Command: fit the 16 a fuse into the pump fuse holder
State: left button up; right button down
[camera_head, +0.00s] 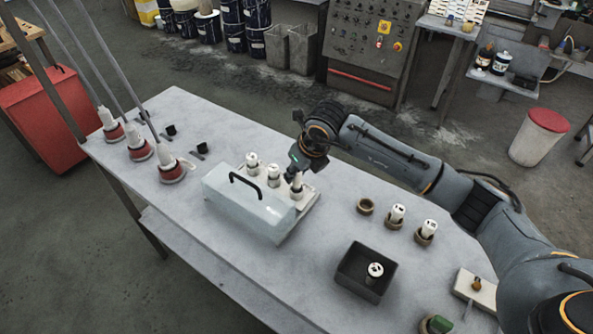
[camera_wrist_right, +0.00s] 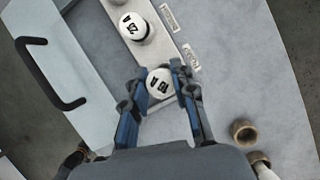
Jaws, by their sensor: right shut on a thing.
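My right gripper (camera_head: 297,168) points down over the near-right end of the pale fuse holder block (camera_head: 308,203). It is shut on a white fuse (camera_head: 297,184); the right wrist view shows its top marked "16 A" (camera_wrist_right: 159,83) between my two blue-grey fingers (camera_wrist_right: 160,88). The fuse is upright at the end position of the row, but I cannot tell how deep it sits. Two other white fuses (camera_head: 252,159) (camera_head: 274,172) stand along the same block. The wrist view shows the neighbouring fuse (camera_wrist_right: 134,27) and small printed labels (camera_wrist_right: 190,57) beside the row. My left gripper is not in view.
A translucent cover with a black handle (camera_head: 245,207) is beside the block's front. To the right are an empty brown ring (camera_head: 365,206), two white fuses in rings (camera_head: 397,215) (camera_head: 428,230) and a dark tray (camera_head: 349,277) holding a fuse. Red-based fittings (camera_head: 172,171) stand left.

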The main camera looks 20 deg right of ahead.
jog(key=shift+f+b, duration=1.45)
jog(key=shift+f, duration=0.25)
jog(key=c, duration=1)
grip_release()
jog(key=shift+r, duration=0.15)
jog(key=v, duration=1.1)
jog(key=shift+s+r, duration=0.25)
jog(key=shift+r, duration=0.05)
